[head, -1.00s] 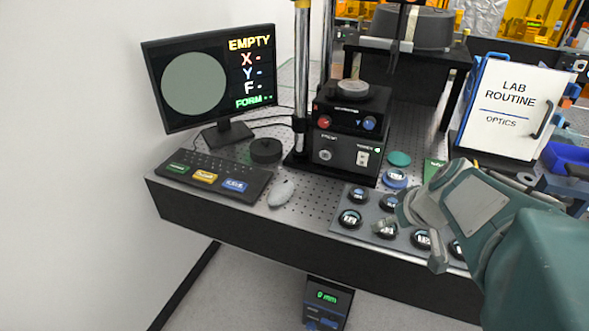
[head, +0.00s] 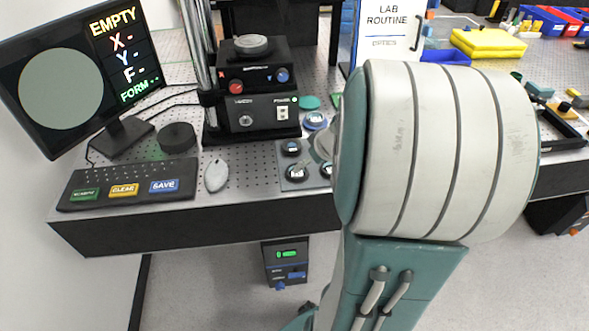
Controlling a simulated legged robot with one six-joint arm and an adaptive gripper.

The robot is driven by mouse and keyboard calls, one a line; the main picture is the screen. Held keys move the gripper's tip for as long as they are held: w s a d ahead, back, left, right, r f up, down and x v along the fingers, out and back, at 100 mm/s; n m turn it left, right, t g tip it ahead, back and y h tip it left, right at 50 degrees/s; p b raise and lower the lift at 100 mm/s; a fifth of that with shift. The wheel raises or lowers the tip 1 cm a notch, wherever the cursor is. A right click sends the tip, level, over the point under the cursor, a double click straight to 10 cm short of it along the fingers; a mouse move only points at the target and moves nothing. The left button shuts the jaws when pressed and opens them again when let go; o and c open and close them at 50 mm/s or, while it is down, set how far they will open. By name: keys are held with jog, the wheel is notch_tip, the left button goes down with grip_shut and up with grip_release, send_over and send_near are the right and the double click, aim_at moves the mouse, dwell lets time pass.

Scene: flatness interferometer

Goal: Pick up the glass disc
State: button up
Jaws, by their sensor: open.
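Several round discs with shiny, glass-like faces in black rims sit on a grey tray (head: 284,183) at the table's front. One disc (head: 291,147) is at the back left of the tray, another (head: 295,174) at the front left, and a third (head: 326,171) beside my arm. I cannot tell which one the task means. My gripper (head: 312,158) shows only as a grey edge and a fingertip over the tray's left part. It is open. My large arm link hides the rest of it and the tray's right side. I cannot tell if it touches a disc.
A black instrument stack (head: 252,112) with a metal post stands behind the tray. Left are a monitor (head: 65,92) reading EMPTY, a keyboard (head: 130,184), a mouse (head: 216,175) and a black puck (head: 176,137). A blue-rimmed disc (head: 316,121) and a green disc (head: 310,102) lie behind the tray.

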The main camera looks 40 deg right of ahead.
jog(key=shift+w+a+f, duration=0.15)
jog(key=shift+w+f, duration=0.15)
jog(key=shift+f, duration=0.15)
jog(key=shift+w+a+f, duration=0.1)
jog(key=shift+w+a, duration=0.05)
jog(key=shift+a, duration=0.1)
jog(key=x, duration=0.5)
jog(key=shift+d, duration=0.1)
jog(key=shift+d+f, duration=0.15)
jog(key=shift+d, duration=0.1)
jog(key=shift+a, duration=0.35)
jog(key=c, duration=1)
